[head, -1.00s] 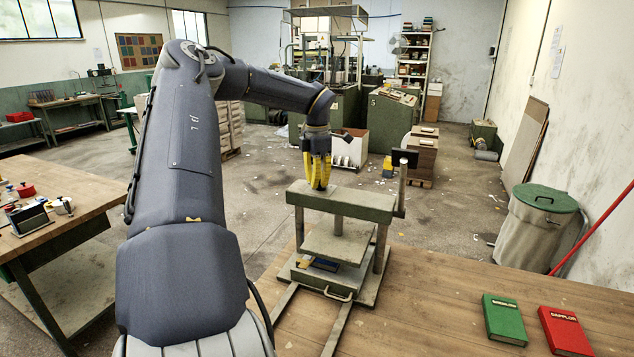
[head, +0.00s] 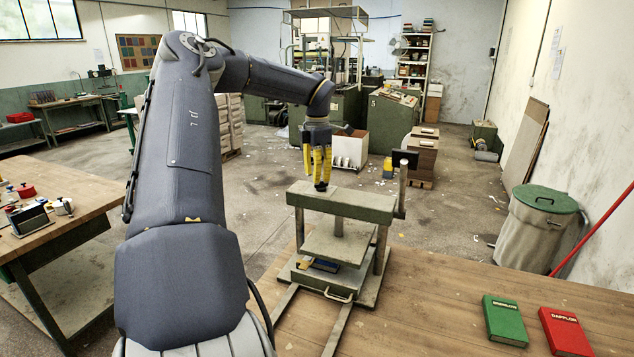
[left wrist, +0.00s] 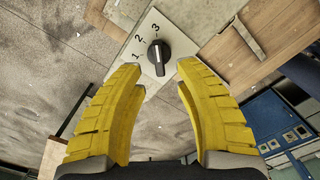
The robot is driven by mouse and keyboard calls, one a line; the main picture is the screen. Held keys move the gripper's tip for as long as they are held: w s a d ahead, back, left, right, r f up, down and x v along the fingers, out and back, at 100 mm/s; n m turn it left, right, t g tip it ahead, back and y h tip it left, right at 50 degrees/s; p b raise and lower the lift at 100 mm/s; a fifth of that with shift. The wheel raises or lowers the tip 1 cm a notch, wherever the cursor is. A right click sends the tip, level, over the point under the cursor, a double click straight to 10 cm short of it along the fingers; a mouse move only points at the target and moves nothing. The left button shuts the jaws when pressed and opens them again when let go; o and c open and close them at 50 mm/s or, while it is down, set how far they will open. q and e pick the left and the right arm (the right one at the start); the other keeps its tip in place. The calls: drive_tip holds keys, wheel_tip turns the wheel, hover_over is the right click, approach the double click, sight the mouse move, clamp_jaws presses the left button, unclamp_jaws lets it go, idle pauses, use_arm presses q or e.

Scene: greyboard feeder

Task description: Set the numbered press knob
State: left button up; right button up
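The press (head: 345,203) stands on the bench, a grey-green frame with a flat top beam. Its black knob (left wrist: 159,57) sits on a pale plate (left wrist: 150,82) marked 1, 2 and 3 in the left wrist view. The knob carries a white line on its lower part; I cannot tell which number it is set to. In the head view the knob (head: 321,187) is a small dark spot on the beam. My left gripper (head: 319,176) is above it, yellow fingers open and apart, one either side of the knob in the left wrist view. My right gripper is out of view.
A blue book (head: 325,265) lies in the press under its plate. A green book (head: 504,320) and a red book (head: 565,331) lie on the bench to the right. A post with a dark panel (head: 404,160) rises at the press's right end. Bench between is clear.

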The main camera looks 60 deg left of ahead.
use_arm(q)
wheel_tip(320, 180, up, 9)
drive_tip(key=shift+r, duration=0.15)
idle(0.4)
